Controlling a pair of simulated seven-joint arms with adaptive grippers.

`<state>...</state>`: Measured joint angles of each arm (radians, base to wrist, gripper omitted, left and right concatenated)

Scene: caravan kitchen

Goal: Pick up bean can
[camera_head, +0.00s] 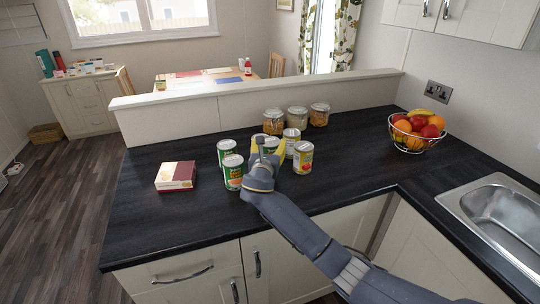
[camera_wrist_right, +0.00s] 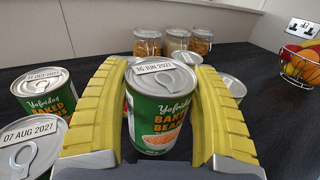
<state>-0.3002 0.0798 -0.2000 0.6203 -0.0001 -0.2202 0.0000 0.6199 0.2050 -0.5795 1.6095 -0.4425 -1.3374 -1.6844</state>
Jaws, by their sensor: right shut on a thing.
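A green bean can (camera_wrist_right: 158,112) with "Baked Beans" on its label and a "16 JUN 2027" lid stands upright between the yellow fingers of my right gripper (camera_wrist_right: 160,120), which is shut on it. In the head view my right gripper (camera_head: 266,160) is among the cans and mostly hides the held can. I cannot tell whether its base touches the worktop. Two more green cans stand to the left, one farther back (camera_head: 227,148) and one nearer (camera_head: 233,174). They also show at the left of the wrist view. My left gripper is not in view.
A can with a pale label (camera_head: 303,158) and another can (camera_head: 291,138) stand close on the right. Several glass jars (camera_head: 297,118) stand behind. A red and cream box (camera_head: 176,177) lies left. A fruit bowl (camera_head: 417,133) and sink (camera_head: 495,212) are right; the worktop (camera_head: 350,150) between is clear.

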